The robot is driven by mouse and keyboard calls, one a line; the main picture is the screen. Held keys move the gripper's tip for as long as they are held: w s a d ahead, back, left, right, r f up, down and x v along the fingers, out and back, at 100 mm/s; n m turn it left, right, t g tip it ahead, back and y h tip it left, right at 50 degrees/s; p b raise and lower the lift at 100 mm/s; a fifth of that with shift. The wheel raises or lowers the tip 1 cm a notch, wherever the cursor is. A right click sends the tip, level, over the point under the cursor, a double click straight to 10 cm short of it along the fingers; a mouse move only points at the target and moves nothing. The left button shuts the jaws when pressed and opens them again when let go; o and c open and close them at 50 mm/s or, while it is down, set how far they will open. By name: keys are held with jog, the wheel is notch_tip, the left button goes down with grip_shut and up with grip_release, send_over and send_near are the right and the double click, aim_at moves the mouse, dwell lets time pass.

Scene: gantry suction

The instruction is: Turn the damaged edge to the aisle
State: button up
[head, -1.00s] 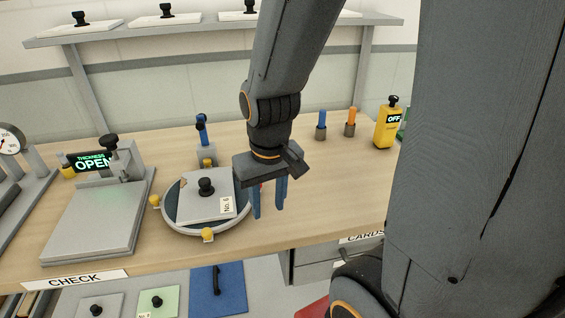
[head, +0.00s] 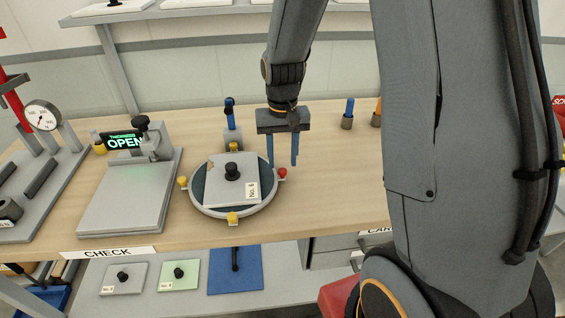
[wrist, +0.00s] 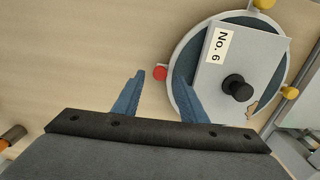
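A grey plate labelled No. 6 (head: 221,190) with a black knob lies on a round turntable (head: 243,213) on the bench. Its damaged edge shows as a brownish, ragged patch (wrist: 252,107) at the plate's lower right in the wrist view; in the head view this is at the back-left, away from me. The turntable's rim carries yellow knobs and one red knob (head: 282,173) on its right. My gripper (head: 282,164) is open and empty, pointing down, its blue fingers either side of the red knob in the picture. I cannot tell whether they reach down around it.
A press-like CHECK station (head: 130,197) with an OPEN display stands left of the turntable. A blue-topped post (head: 231,122) stands close behind it. Plates and a blue sheet (head: 234,272) lie on a lower shelf.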

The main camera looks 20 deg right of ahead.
jog(key=shift+f, duration=1.35)
grip_shut()
